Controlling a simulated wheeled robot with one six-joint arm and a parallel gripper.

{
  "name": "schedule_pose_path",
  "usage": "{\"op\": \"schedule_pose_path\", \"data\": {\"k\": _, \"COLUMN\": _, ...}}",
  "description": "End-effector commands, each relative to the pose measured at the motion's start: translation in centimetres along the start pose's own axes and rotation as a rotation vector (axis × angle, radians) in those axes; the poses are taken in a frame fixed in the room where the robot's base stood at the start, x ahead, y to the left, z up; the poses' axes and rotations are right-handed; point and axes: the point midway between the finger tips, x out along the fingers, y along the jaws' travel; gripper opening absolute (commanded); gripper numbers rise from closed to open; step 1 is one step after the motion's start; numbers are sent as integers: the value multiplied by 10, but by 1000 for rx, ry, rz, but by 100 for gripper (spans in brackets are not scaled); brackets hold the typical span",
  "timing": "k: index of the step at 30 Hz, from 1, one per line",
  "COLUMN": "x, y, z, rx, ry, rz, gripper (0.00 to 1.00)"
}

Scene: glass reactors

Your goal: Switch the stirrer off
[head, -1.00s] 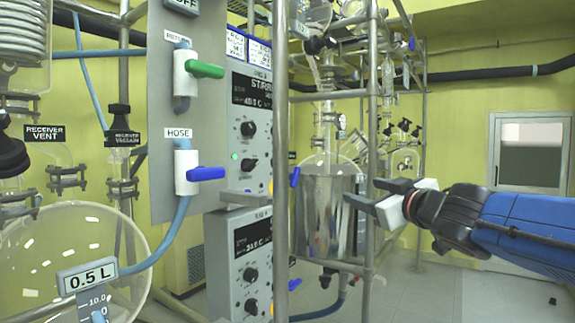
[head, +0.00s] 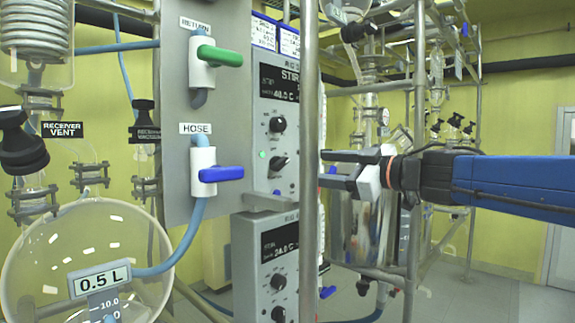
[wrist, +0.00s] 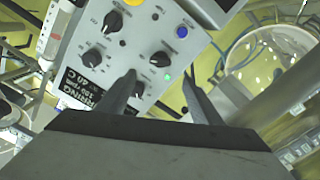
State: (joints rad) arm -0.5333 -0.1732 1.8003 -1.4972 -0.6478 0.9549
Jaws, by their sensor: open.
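The stirrer box (head: 285,103) is the upper grey control unit, with a dark display reading partly "STIR". My gripper (head: 324,168) is open and empty, to the right of the box at about the lower knob's height. In the wrist view my fingers (wrist: 158,80) point at the panel, and the left fingertip partly covers a black knob.
A metal post (head: 309,230) stands upright between the camera and the box. A second control unit (head: 265,265) sits below. The hose panel with a blue valve handle (head: 221,174) and green handle (head: 220,56) is at left. A glass vessel (head: 85,265) fills the lower left.

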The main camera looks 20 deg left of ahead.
Motion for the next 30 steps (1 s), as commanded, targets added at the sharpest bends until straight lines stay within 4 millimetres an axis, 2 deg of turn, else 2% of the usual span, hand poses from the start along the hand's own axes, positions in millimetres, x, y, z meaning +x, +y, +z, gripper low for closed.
{"op": "schedule_pose_path", "data": {"k": 1, "x": 10, "y": -1, "z": 0, "rx": 1, "ry": 1, "rz": -3, "gripper": 59}}
{"op": "schedule_pose_path", "data": {"k": 9, "x": 58, "y": -1, "z": 0, "rx": 0, "ry": 0, "rz": -2, "gripper": 59}}
{"op": "schedule_pose_path", "data": {"k": 18, "x": 101, "y": 0, "z": 0, "rx": 0, "ry": 0, "rz": -1, "gripper": 59}}
{"op": "schedule_pose_path", "data": {"k": 24, "x": 113, "y": 0, "z": 0, "rx": 0, "ry": 0, "rz": 1, "gripper": 59}}
{"op": "schedule_pose_path", "data": {"k": 30, "x": 114, "y": 0, "z": 0, "rx": 0, "ry": 0, "rz": 1, "gripper": 59}}
